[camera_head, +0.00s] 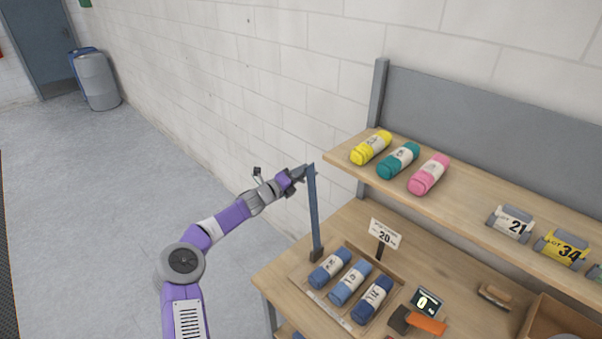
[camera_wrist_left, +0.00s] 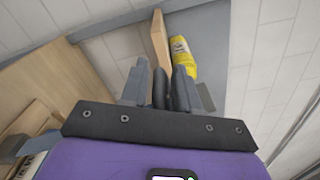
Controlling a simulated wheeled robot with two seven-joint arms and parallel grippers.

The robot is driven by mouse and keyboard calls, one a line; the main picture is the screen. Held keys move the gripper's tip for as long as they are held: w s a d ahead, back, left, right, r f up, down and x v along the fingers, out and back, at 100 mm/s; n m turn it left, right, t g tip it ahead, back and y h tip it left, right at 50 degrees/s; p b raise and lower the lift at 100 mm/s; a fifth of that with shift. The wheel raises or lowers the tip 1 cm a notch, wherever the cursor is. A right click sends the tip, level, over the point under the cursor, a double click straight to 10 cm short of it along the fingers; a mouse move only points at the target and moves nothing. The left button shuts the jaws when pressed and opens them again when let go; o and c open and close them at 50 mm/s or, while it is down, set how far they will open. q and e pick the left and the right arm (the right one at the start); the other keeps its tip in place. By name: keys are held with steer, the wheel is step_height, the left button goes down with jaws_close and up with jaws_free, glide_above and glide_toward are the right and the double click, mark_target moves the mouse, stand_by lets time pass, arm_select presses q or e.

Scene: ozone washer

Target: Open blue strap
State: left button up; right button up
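The blue strap (camera_head: 314,215) stands upright as a long thin strip, with its lower end at a small brown block (camera_head: 317,255) at the back left corner of a wooden tray (camera_head: 352,323). My left gripper (camera_head: 297,176) reaches in from the left and is at the strap's top end, at or very near touching it. In the left wrist view the fingertips (camera_wrist_left: 164,85) are close together, and I cannot make out the strap between them. Three blue rolled bundles (camera_head: 350,282) lie in the tray. My right gripper is not in view.
A shelf (camera_head: 465,215) above the bench holds yellow, teal and pink rolls (camera_head: 429,174). The yellow roll also shows in the left wrist view (camera_wrist_left: 182,57). A sign marked 20 (camera_head: 385,233) stands behind the tray. A wall is behind; open floor (camera_head: 110,220) lies left.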

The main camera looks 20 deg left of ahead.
arm_select(q)
steer(key=shift+o, duration=1.1)
steer(key=shift+a+f, duration=0.15)
steer(key=shift+f, duration=0.5)
steer(key=shift+r, duration=0.2)
steer(key=shift+s, duration=0.1)
steer(key=b+v, duration=0.2)
steer(key=v, duration=0.5)
steer(key=shift+s+r, duration=0.2)
